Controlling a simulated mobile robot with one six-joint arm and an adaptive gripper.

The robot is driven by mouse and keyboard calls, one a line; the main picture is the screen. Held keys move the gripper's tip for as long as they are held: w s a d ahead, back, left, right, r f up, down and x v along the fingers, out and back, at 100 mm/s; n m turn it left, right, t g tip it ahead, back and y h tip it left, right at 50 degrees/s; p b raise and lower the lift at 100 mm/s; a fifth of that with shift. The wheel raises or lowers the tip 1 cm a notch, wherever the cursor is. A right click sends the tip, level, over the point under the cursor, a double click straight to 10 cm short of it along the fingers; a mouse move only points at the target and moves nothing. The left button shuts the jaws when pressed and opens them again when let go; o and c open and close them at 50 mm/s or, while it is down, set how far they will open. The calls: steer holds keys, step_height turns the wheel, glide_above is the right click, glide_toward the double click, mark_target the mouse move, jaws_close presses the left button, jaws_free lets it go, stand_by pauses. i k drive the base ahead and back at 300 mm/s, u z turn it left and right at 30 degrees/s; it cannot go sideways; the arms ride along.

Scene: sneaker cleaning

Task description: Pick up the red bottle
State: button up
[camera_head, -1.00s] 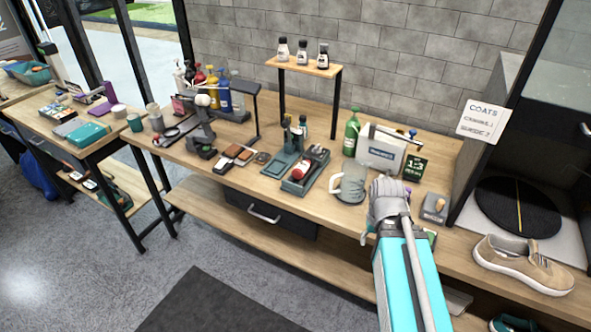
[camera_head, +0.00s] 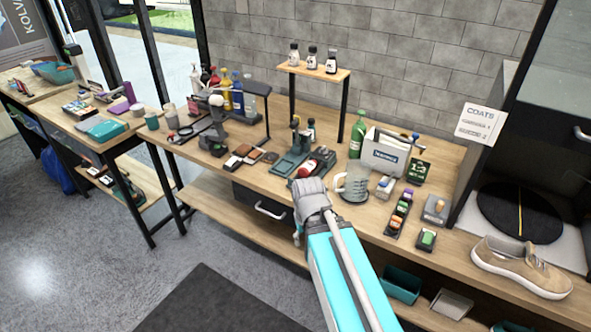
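A red bottle (camera_head: 214,80) stands upright in the row of bottles at the back left of the workbench, between a pale bottle and a blue one. The grey stand in front hides its lower part. My gripper (camera_head: 311,198) is at the end of my turquoise arm, at the bench's front edge near the middle. It is well to the right and in front of the red bottle, apart from it. Its fingers are hidden behind the wrist, so I cannot see whether they are open.
A grey stand (camera_head: 217,125) with a dark arm stands before the bottles. A wooden riser (camera_head: 318,70) holds small bottles. A dark tray (camera_head: 318,163), measuring jug (camera_head: 353,185), green bottle (camera_head: 357,136) and white caddy (camera_head: 384,155) lie right of the bottles. Some bare wood lies between.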

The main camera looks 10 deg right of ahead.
mark_target(308, 167)
steer(key=u, duration=0.2)
steer(key=k, duration=1.25)
steer(key=z, duration=1)
steer(key=i, duration=1)
